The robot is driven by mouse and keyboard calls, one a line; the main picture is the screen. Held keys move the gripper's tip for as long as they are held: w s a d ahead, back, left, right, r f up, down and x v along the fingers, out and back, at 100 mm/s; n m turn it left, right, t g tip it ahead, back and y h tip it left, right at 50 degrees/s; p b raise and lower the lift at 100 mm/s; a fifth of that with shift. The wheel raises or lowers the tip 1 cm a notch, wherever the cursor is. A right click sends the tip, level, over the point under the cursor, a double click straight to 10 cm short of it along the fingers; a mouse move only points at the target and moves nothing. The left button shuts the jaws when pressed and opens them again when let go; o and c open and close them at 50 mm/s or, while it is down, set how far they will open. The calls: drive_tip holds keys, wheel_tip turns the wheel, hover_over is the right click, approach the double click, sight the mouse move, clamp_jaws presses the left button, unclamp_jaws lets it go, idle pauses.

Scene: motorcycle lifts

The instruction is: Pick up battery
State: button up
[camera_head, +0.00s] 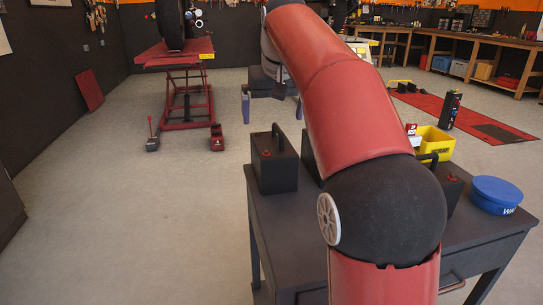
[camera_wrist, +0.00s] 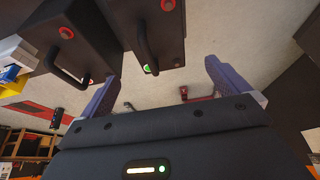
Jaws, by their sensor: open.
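A black box-shaped battery (camera_head: 275,170) with a top handle and a red terminal stands upright on the left of a dark table (camera_head: 283,217). Another dark battery (camera_head: 450,183) stands further right, partly hidden by my arm. In the wrist view, a battery (camera_wrist: 167,22) with red and green terminals shows at the top middle, with another (camera_wrist: 45,25) to its left. My gripper (camera_head: 272,108) is open and empty, beyond the left battery in the head view. Its blue-grey fingers (camera_wrist: 165,88) are spread wide in the wrist view, with no battery between them.
A yellow bin (camera_head: 436,142) and a blue round container (camera_head: 488,196) stand on the table's right side. A red motorcycle lift (camera_head: 178,60) stands behind at left. Workbenches (camera_head: 490,45) line the back right.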

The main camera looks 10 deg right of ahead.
sight(271, 141)
drive_tip(key=b+x, duration=0.1)
drive_tip(key=x, duration=0.6)
drive_tip(key=shift+s+f+b, duration=0.15)
drive_tip(key=shift+f+b, duration=0.15)
drive_tip(key=shift+b, duration=0.05)
drive_tip(key=c, duration=1.9)
drive_tip(key=shift+r, duration=0.15)
drive_tip(key=shift+c, duration=0.6)
